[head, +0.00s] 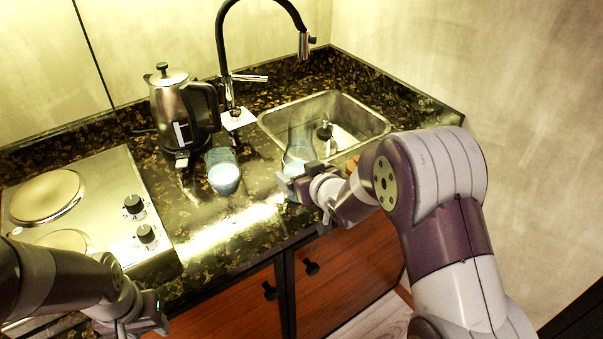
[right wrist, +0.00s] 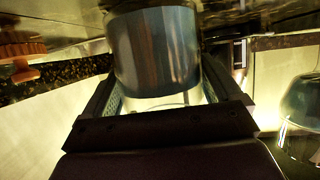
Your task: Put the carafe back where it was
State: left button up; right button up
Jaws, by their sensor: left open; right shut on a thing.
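The clear glass carafe (head: 299,150) stands upright at the front edge of the sink, with something pale blue in its lower part. My right gripper (head: 301,183) is shut on the carafe; in the right wrist view the carafe body (right wrist: 155,50) fills the space between the fingers. Its base is partly hidden by the gripper, so I cannot tell whether it touches the counter. My left gripper (head: 143,318) is open and empty at the lower left, in front of the hob.
A glass (head: 223,174) with pale blue contents stands left of the carafe. A steel kettle (head: 182,112) is behind it. The sink (head: 345,119) with its black tap (head: 222,50) lies at the back. The hob (head: 95,205) is at left. The counter front between is clear.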

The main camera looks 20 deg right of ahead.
jog(key=o, duration=1.7)
jog(key=shift+s+f, duration=0.1)
jog(key=shift+c, duration=0.2)
jog(key=shift+r, duration=0.35)
jog(key=v, duration=1.2)
jog(key=s+f+m+g+h, duration=0.1)
jog(key=s+f+g, duration=0.3)
jog(key=s+g, duration=0.2)
jog(key=s+f+m+g+h, duration=0.1)
jog(key=s+f+g, duration=0.4)
jog(key=s, duration=0.4)
jog(key=shift+s+g+h+p, duration=0.2)
jog(key=shift+g+h+p, duration=0.2)
jog(key=shift+g, duration=0.1)
